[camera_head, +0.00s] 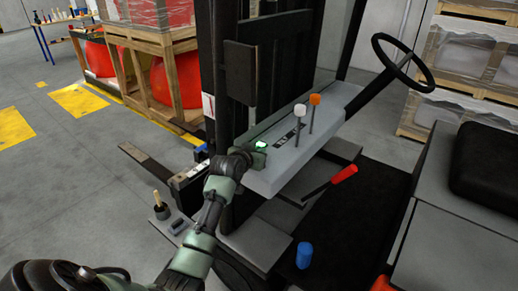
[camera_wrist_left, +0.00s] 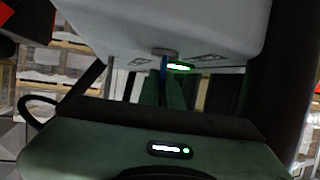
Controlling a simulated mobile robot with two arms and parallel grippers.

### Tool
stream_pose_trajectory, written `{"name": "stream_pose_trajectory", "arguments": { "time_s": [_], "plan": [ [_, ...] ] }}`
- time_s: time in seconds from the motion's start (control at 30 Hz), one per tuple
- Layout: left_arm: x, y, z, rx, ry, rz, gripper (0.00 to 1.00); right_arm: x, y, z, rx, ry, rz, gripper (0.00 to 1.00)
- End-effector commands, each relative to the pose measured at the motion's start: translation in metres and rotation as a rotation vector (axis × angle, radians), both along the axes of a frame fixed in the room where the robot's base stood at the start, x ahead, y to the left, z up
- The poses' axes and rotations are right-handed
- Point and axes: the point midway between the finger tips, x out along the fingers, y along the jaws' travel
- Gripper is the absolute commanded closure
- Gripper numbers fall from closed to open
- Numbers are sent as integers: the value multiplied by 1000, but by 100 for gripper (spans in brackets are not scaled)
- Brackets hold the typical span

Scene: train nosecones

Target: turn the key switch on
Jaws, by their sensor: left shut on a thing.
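The forklift's grey console (camera_head: 285,150) runs across the middle of the head view. My left gripper (camera_head: 247,154) is at the console's near left end, beside a lit green light (camera_head: 260,145). In the left wrist view, a round grey key switch (camera_wrist_left: 165,52) is on the console's edge, with a thin blue key (camera_wrist_left: 164,66) below it. The green light (camera_wrist_left: 179,68) glows beside the key. My left gripper's fingers (camera_wrist_left: 163,88) are shut on the key. The key is hidden behind my gripper in the head view. My right gripper is out of view.
Two levers with a white knob (camera_head: 299,110) and an orange knob (camera_head: 314,100) rise from the console. A steering wheel (camera_head: 403,63) is behind right. A red-handled lever (camera_head: 343,174) and a blue cylinder (camera_head: 304,255) are lower right. The black mast (camera_head: 252,60) stands behind my gripper.

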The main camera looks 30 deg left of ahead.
Motion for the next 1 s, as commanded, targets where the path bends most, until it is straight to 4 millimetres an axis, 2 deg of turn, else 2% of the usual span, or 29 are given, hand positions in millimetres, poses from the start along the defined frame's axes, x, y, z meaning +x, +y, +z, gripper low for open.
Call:
{"name": "stream_pose_trajectory", "arguments": {
  "time_s": [0.47,0.57,0.6,0.87,1.0],
  "plan": [
    [0,0,-1,1,1,-17,100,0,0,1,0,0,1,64],
    [0,0,-1,0,1,-16,75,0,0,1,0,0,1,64],
    [0,0,-1,0,1,-16,73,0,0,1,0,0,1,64],
    [0,0,-1,-1,1,-16,73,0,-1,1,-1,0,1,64],
    [-6,-1,1,0,0,-16,73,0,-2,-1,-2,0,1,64]
  ]
}}
